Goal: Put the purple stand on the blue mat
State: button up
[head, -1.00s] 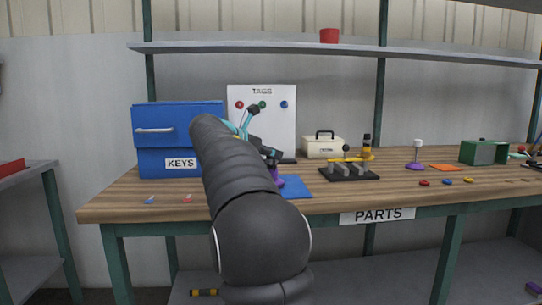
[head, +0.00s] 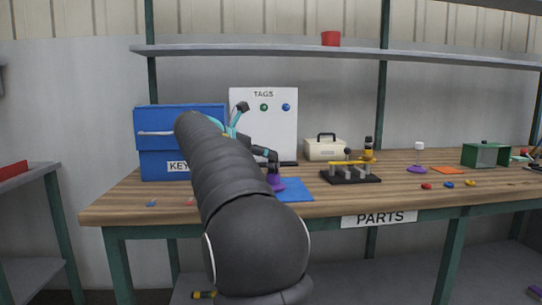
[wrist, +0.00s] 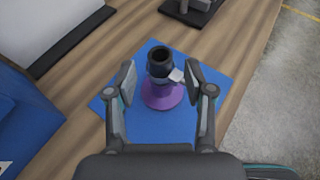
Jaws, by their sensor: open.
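A purple stand (wrist: 160,94) with a round flared base and a dark ring-shaped top stands upright on the blue mat (wrist: 205,122). A small pale tab shows at the right of its top. In the head view the stand (head: 277,185) is partly hidden by a jaw, and the mat (head: 297,190) shows to its right. My gripper (wrist: 160,82) is open, with one jaw on each side of the stand's upper part. A gap shows at the left jaw; I cannot tell if the right jaw touches the tab. In the head view my gripper (head: 258,132) is over the mat.
The blue KEYS box (head: 150,120) is left of the mat, and the white TAGS board (head: 275,125) is behind it. A black rack (head: 345,178) with a yellow bar stands to the right. Another purple-based item (head: 416,170) stands farther right.

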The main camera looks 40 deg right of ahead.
jog(key=v, duration=0.7)
jog(key=shift+a+r+p, duration=0.2)
jog(key=shift+a+p, duration=0.1)
jog(key=shift+p, duration=0.05)
jog(key=shift+s, duration=0.1)
jog(key=s+a+f+m+t+y, duration=0.2)
jog(key=s+a+f+m+y, duration=0.4)
jog(key=s+a+f+m, duration=0.3)
jog(key=s+a+f+m+t+y, duration=0.2)
jog(key=s+a+f+m+y, duration=0.5)
jog(key=s+a+f, duration=0.9)
jog(key=s+f+m, duration=0.3)
jog(key=s+f, duration=0.1)
jog(key=shift+a+y, duration=0.25)
jog(key=shift+y, duration=0.05)
jog(key=shift+f, duration=0.15)
